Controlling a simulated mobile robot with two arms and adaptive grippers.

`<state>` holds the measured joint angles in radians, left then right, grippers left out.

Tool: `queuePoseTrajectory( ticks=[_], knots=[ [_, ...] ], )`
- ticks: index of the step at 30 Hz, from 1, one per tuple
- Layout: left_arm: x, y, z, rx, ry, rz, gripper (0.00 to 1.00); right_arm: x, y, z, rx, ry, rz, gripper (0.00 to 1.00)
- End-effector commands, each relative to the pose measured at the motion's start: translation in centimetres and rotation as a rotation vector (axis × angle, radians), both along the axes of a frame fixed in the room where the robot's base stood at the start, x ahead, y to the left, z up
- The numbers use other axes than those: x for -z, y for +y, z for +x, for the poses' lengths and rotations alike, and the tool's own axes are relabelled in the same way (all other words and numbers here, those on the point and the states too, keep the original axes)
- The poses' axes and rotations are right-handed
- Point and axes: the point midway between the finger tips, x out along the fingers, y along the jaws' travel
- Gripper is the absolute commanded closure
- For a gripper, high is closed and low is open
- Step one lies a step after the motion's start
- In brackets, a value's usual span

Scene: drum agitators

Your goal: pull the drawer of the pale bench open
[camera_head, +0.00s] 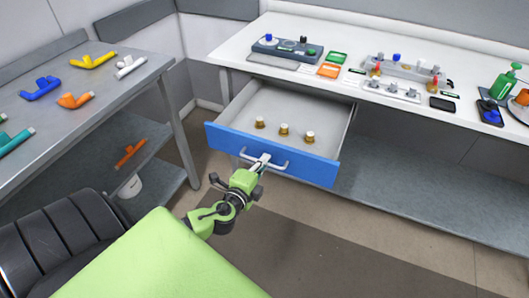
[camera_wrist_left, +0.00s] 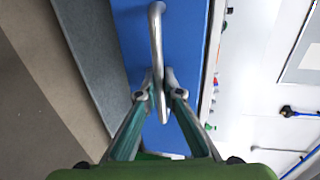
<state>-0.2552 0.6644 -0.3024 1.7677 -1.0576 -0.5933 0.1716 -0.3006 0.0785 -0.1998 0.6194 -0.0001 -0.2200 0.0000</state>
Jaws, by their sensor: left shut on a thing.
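The pale bench (camera_head: 290,32) stands at the back, and its blue-fronted drawer (camera_head: 228,142) is pulled well out. Several small brass-coloured pieces (camera_head: 284,130) stand inside the drawer. A silver bar handle (camera_head: 280,168) is fixed across the drawer front. In the left wrist view the handle (camera_wrist_left: 156,40) runs between the two fingertips (camera_wrist_left: 160,92), against the blue front. My right gripper is in neither view.
A grey table (camera_head: 100,85) with coloured pipe pieces stands at the left. A black seat (camera_head: 60,240) is at the lower left. Trays and small parts, with a green bottle (camera_head: 503,84), stand on the bench top. Floor in front of the drawer (camera_head: 300,225) is clear.

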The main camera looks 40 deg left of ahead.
Motion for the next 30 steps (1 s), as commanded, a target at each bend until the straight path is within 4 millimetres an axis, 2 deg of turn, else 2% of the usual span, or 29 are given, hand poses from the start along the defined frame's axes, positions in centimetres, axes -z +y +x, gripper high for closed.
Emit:
queuePoseTrajectory(
  ticks=[8, 9, 20, 26, 30],
  knots=[
    [0.0, 0.0, 0.0, -0.001, 0.000, 0.000, 1.00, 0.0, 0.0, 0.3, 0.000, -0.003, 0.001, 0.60],
    [0.0, 0.0, 0.0, -0.001, 0.000, 0.000, 0.85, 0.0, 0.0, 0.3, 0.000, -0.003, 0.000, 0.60],
    [0.0, 0.0, -0.1, 0.000, 0.000, 0.000, 0.85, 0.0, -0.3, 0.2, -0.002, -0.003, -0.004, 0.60],
    [-0.3, -0.5, -2.0, 0.001, 0.002, -0.002, 0.85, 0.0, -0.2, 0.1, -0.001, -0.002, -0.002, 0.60],
    [-0.7, -1.1, -4.4, 0.000, 0.004, -0.002, 0.85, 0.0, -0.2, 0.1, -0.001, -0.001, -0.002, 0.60]
  ],
)
